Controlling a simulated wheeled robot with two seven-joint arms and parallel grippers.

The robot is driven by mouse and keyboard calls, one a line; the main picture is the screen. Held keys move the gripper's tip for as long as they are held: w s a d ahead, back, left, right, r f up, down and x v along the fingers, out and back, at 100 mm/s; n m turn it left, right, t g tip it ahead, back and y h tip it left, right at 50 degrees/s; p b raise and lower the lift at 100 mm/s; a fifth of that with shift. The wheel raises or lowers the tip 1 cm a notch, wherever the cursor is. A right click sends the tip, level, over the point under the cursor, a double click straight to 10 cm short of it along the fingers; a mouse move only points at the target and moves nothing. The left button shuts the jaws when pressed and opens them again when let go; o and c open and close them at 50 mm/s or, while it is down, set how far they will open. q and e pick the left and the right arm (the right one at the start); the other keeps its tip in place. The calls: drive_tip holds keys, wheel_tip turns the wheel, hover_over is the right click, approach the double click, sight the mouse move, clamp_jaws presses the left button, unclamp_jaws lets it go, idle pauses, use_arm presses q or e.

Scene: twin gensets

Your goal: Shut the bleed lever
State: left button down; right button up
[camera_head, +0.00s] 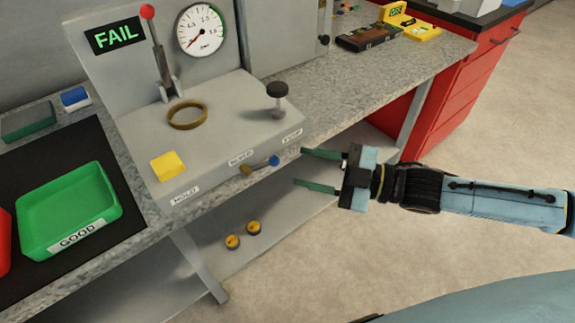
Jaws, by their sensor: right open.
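The bleed lever (274,161) is a small blue-ended handle on a brass-coloured valve (246,170), low on the front face of the grey test bench unit (225,125). It points to the right, below a small label that seems to read BLEED. My right gripper (301,168) comes in from the right. Its two green fingers are apart and empty, with their tips a little to the right of the blue end. I see a gap between them in the picture; the depth is hard to tell. My left gripper is not in view.
The unit carries a brass ring (187,116), a yellow button (168,166), a black-topped knob (277,90), a red-balled lever (148,12), a gauge (201,29) and a FAIL display (115,36). A green GOOD tray (68,208) stands left. Two brass pieces (243,234) lie on the lower shelf.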

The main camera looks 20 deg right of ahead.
sight(261, 165)
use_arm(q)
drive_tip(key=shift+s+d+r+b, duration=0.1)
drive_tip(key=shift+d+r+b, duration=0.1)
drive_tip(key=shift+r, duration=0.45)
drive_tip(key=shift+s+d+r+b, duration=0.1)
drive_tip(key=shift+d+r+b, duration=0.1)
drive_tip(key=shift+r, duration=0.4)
use_arm(e)
drive_tip(key=shift+x, duration=2.4)
drive_tip(key=shift+c, duration=0.2)
clamp_jaws()
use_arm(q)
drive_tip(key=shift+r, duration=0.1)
use_arm(e)
drive_tip(key=shift+f+m+t+y, duration=0.3)
drive_tip(key=shift+f+m, duration=0.1)
drive_tip(key=shift+m, duration=0.1)
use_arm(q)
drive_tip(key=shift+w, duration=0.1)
use_arm(e)
drive_tip(key=shift+o, duration=0.2)
unclamp_jaws()
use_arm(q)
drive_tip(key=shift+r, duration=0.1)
use_arm(e)
drive_tip(key=shift+s+d, duration=0.1)
drive_tip(key=shift+d, duration=0.05)
